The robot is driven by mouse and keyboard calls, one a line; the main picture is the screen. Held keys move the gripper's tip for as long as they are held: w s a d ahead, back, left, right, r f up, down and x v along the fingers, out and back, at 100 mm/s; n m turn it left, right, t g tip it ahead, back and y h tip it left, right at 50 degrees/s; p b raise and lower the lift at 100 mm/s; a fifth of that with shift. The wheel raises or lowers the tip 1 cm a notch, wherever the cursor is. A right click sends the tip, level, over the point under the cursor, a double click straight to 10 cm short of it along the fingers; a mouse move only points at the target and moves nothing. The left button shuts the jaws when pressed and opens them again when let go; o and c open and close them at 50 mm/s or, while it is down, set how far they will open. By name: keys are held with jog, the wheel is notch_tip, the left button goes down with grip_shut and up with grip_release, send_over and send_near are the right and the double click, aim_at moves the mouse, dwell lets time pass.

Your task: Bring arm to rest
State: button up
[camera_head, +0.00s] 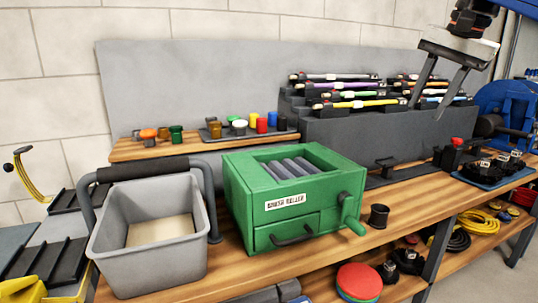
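My gripper (428,108) is at the upper right, pointing down in front of the right part of a dark stepped rack (350,132). Its two grey fingers are apart, and I see nothing held between them. The rack holds several slim brushes with coloured handles, including a yellow one (358,104) and a purple one (345,86). The fingers overlap some brushes in the picture; I cannot tell how close they are to them. The wrist above the gripper is cut off by the top edge.
A green box with a crank (292,225) and a grey bin (150,268) with a dark handle stand on the wooden bench. Coloured caps (262,125) stand on a raised shelf behind. A black cup (378,216) is right of the box. A blue reel (500,105) is far right.

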jog(key=s+a+f+n, duration=0.2)
jog(key=s+f, duration=0.5)
jog(key=f, duration=0.6)
jog(key=s+a+f+n, duration=0.2)
jog(key=s+f+n, duration=0.2)
jog(key=f, duration=0.9)
jog(key=s+a+f+n+t+h, duration=0.1)
jog(key=s+f+n, duration=0.3)
jog(key=s+f, duration=0.5)
notch_tip(320, 180, down, 4)
jog(key=shift+s+a+r, duration=0.1)
jog(key=shift+s+a, duration=0.3)
jog(key=shift+a, duration=0.3)
